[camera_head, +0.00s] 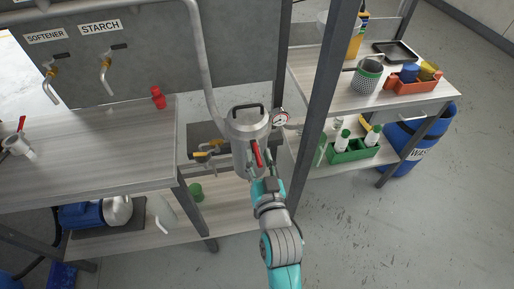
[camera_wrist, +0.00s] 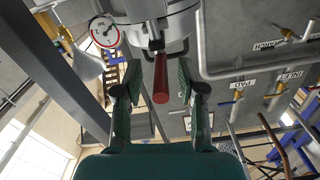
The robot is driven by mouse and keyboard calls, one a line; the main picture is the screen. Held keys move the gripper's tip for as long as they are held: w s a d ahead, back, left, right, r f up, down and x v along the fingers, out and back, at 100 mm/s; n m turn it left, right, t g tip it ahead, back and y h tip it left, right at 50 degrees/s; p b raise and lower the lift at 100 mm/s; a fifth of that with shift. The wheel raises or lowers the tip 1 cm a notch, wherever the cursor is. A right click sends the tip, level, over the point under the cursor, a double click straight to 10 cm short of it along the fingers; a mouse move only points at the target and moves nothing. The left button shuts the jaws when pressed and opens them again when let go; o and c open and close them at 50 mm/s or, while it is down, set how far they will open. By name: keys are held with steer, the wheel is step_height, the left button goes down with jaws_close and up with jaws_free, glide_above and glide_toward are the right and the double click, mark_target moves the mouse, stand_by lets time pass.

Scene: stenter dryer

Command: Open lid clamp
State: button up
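A grey metal vessel (camera_head: 247,142) with a black-handled lid (camera_head: 249,117) stands in the middle of the head view. The lid clamp's red handle (camera_head: 257,154) hangs on the vessel's near side and points down. My gripper (camera_head: 267,180) is just below and in front of it. In the wrist view the red handle (camera_wrist: 161,78) shows between the two spread green fingers of my gripper (camera_wrist: 160,88), with gaps on both sides. The vessel (camera_wrist: 165,22) fills the top of that view. The clamp's latch is partly hidden behind the handle.
A pressure gauge (camera_head: 280,119) sits at the vessel's right. A grey post (camera_head: 322,110) stands close to the right of my arm. A worktable (camera_head: 90,135) lies left, shelves with bottles (camera_head: 350,165) right.

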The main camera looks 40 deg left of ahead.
mark_target(255, 147)
steer(key=shift+x, duration=1.7)
jaws_close()
